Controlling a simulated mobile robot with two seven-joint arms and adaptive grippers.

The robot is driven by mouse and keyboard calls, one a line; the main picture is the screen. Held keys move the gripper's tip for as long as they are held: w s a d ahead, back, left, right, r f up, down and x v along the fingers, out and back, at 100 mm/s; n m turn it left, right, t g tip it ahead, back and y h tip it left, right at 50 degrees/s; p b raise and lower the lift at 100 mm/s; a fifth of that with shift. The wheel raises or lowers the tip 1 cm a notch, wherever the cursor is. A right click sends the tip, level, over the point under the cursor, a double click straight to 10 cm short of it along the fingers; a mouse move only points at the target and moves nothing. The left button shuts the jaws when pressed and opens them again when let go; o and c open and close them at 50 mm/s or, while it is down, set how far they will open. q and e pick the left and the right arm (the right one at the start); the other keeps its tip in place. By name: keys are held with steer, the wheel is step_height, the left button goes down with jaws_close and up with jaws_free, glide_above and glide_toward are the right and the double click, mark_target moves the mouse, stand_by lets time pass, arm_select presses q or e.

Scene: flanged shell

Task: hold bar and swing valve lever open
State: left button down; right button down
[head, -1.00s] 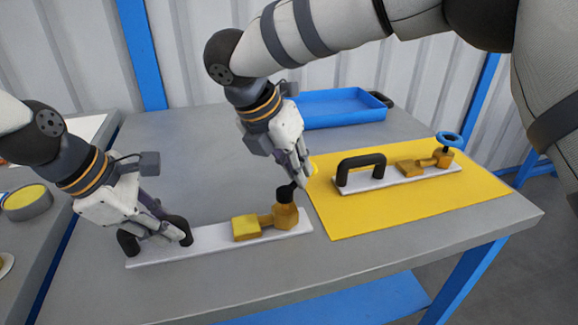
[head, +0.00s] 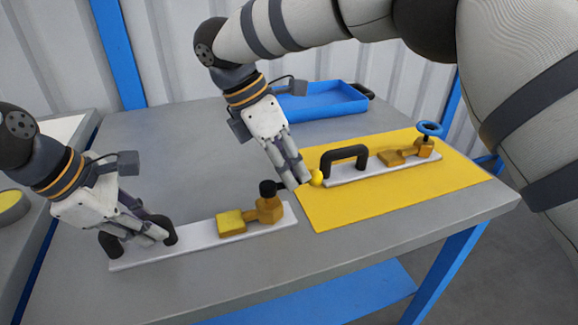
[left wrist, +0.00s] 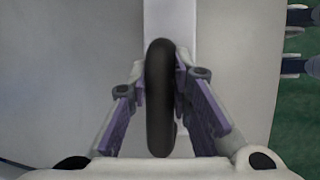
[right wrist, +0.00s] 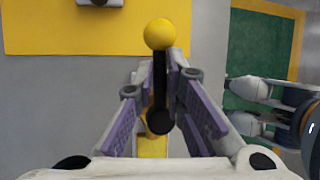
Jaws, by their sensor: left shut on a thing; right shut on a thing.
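The near white plate (head: 190,240) carries a black bar handle (head: 170,231) at its left end and a brass valve (head: 268,208) at its right end. My left gripper (head: 150,228) is shut on the black bar, which also shows between the fingers in the left wrist view (left wrist: 159,100). The valve's black lever (right wrist: 160,80) has a yellow ball tip (right wrist: 160,33). My right gripper (head: 298,182) is shut on the lever, and the ball tip sticks out past the fingers. In the head view the lever points right, toward the yellow mat.
A yellow mat (head: 400,195) lies to the right. On it stands a second white plate (head: 345,175) with a black handle (head: 345,153) and a valve with a blue wheel (head: 429,129). A blue tray (head: 325,103) sits at the back.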

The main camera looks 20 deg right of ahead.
steer(key=shift+s, duration=0.1)
stand_by(0.5)
steer(key=c, duration=1.7)
jaws_free()
steer(key=shift+o, duration=0.2)
steer(key=shift+r, duration=0.1)
steer(key=v, duration=0.7)
steer(key=shift+r, duration=0.15)
arm_select(q)
steer(key=c, duration=1.4)
jaws_free()
steer(key=shift+o, duration=0.2)
